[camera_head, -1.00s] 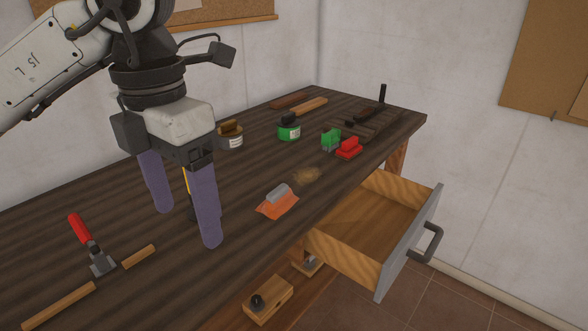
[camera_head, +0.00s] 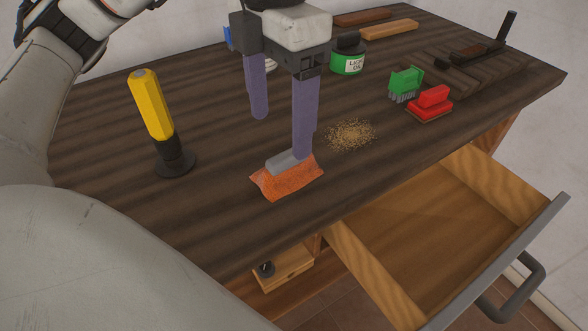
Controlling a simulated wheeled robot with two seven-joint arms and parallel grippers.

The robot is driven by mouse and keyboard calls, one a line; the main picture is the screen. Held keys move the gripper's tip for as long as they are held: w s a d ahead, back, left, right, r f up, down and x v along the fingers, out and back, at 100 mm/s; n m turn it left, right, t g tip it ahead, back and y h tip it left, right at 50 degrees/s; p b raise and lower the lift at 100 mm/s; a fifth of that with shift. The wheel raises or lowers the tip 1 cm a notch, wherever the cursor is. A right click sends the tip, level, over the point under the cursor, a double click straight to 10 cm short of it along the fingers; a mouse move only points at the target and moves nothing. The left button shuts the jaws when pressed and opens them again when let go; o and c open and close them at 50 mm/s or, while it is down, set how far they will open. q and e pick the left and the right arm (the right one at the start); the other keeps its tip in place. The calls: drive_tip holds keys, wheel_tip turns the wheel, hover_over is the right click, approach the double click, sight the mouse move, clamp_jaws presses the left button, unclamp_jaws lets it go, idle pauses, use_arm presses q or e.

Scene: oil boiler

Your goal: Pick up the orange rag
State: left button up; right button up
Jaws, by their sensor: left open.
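The orange rag (camera_head: 290,183) lies on the dark wooden workbench (camera_head: 225,215) near its front edge, with a grey piece on top of it. My left gripper (camera_head: 281,137), with two purple fingers, is open and points down. Its right finger stands just behind the rag and overlaps its back edge in the picture; I cannot tell whether they touch. Its left finger is farther back and to the left, over bare bench. Nothing shows between the fingers. My right gripper is not in view.
A yellow-handled tool (camera_head: 153,108) stands upright left of the rag. A sawdust pile (camera_head: 352,134) lies to the right. An open drawer (camera_head: 440,215) juts out at the front right.

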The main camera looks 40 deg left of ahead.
sight(283, 157)
use_arm(q)
wheel_tip(283, 157, down, 2)
drive_tip(key=shift+s+f, duration=0.15)
drive_tip(key=shift+f, duration=0.1)
drive_tip(key=shift+d+f, duration=0.2)
drive_tip(key=shift+f, duration=2.7)
drive_tip(key=c, duration=1.1)
drive_tip(key=shift+r+p, duration=0.55)
drive_tip(key=shift+r, duration=4.5)
drive_tip(key=shift+c, duration=0.2)
